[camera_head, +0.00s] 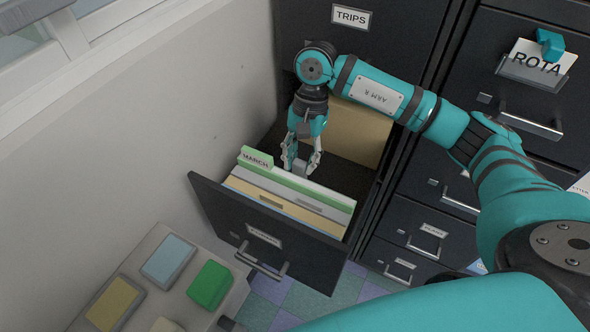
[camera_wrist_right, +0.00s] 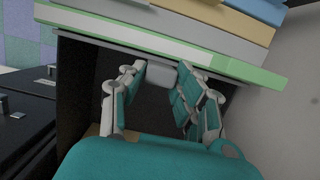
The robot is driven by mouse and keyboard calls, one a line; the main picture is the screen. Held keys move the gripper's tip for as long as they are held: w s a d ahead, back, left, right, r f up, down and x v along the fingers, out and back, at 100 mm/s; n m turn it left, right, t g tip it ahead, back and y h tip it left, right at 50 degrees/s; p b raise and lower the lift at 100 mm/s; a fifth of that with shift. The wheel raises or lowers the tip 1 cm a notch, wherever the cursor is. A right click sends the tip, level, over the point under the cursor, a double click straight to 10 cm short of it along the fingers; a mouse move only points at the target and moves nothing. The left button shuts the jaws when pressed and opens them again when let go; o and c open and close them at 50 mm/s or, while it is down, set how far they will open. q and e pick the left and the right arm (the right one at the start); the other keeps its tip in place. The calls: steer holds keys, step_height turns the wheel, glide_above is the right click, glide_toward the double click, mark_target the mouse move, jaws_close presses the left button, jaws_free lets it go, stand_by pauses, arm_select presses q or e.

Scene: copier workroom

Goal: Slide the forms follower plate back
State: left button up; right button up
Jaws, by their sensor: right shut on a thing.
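The forms drawer (camera_head: 265,232) is pulled open, with a row of upright folders (camera_head: 290,195) at its front. The rearmost folder is green, with a MARCH tab (camera_head: 256,158). The grey follower plate stands against the back of that folder, seen mostly edge-on. Its grey tab (camera_wrist_right: 163,76) shows in the right wrist view. My right gripper (camera_head: 301,163) reaches down behind the folders; it also shows in the right wrist view (camera_wrist_right: 160,82), shut on the tab of the plate. The fingers hide part of the plate in the head view. My left gripper is in neither view.
A tan block or box (camera_head: 357,132) stands at the drawer's back, with dark bare floor (camera_head: 340,175) between it and the folders. A wall (camera_head: 190,100) runs close on the left. Closed cabinet drawers (camera_head: 415,222) stand on the right. A low surface (camera_head: 150,250) holds coloured pads.

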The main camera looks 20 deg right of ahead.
steer(key=shift+w+d+b, duration=0.65)
steer(key=shift+w+d, duration=0.1)
steer(key=shift+d, duration=0.2)
steer(key=shift+w+d+b, duration=0.6)
steer(key=shift+w+d, duration=0.1)
steer(key=shift+d, duration=0.2)
steer(key=shift+w+d+b, duration=0.5)
steer(key=shift+w+d, duration=0.1)
steer(key=shift+d, duration=0.2)
steer(key=shift+w+d+b, duration=0.5)
steer(key=shift+w+d, duration=0.1)
steer(key=shift+d, duration=0.15)
